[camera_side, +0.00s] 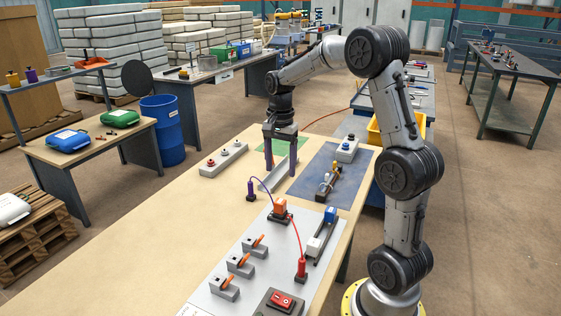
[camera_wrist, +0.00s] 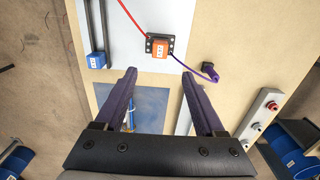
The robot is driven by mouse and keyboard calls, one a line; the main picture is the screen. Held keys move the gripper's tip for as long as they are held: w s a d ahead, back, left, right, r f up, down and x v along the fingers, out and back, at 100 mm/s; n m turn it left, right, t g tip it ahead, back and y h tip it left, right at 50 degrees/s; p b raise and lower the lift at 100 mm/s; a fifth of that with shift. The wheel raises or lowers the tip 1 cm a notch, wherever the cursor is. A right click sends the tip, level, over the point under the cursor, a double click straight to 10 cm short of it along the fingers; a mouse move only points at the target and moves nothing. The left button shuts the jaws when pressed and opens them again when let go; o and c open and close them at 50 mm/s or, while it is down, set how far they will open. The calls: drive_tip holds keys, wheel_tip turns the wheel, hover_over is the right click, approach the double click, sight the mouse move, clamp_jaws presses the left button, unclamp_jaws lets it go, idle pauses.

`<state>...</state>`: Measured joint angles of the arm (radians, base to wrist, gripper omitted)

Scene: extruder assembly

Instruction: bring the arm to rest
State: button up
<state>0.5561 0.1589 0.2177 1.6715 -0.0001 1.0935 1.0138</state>
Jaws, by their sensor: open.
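My gripper (camera_side: 281,162) is open, with its two purple-grey fingers pointing down over the table (camera_side: 150,235) in the side view. In the wrist view the fingers of my gripper (camera_wrist: 159,76) are spread apart with nothing between them. Below it are a light metal channel (camera_side: 277,176) and the edge of a blue mat (camera_side: 312,186). The side view does not clearly show how high the fingertips are above the channel.
An orange block (camera_side: 280,207) joins a purple connector (camera_side: 251,190) and a red connector (camera_side: 301,269) by wires. Grey clamps with orange levers (camera_side: 240,264) stand on a light plate. A strip with knobs (camera_side: 223,159) lies left of my gripper. The table's left front is clear.

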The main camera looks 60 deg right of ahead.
drive_tip(key=s+a+r+n+t, duration=0.1)
drive_tip(key=s+a+r+n, duration=0.1)
drive_tip(key=a+r, duration=0.35)
drive_tip(key=s+a+r+n+t, duration=0.2)
drive_tip(key=a+r+n, duration=0.1)
drive_tip(key=a+r, duration=0.3)
drive_tip(key=s+a+f+n+t, duration=0.1)
drive_tip(key=s+a+f+n, duration=0.2)
drive_tip(key=s+n, duration=0.3)
drive_tip(key=s+a+f+n+t, duration=0.1)
drive_tip(key=s+a+f+n, duration=0.2)
drive_tip(key=s+a+n, duration=0.3)
drive_tip(key=shift+s+a+n+t, duration=0.2)
drive_tip(key=shift+s+n+t, duration=0.1)
drive_tip(key=shift+s+n, duration=0.25)
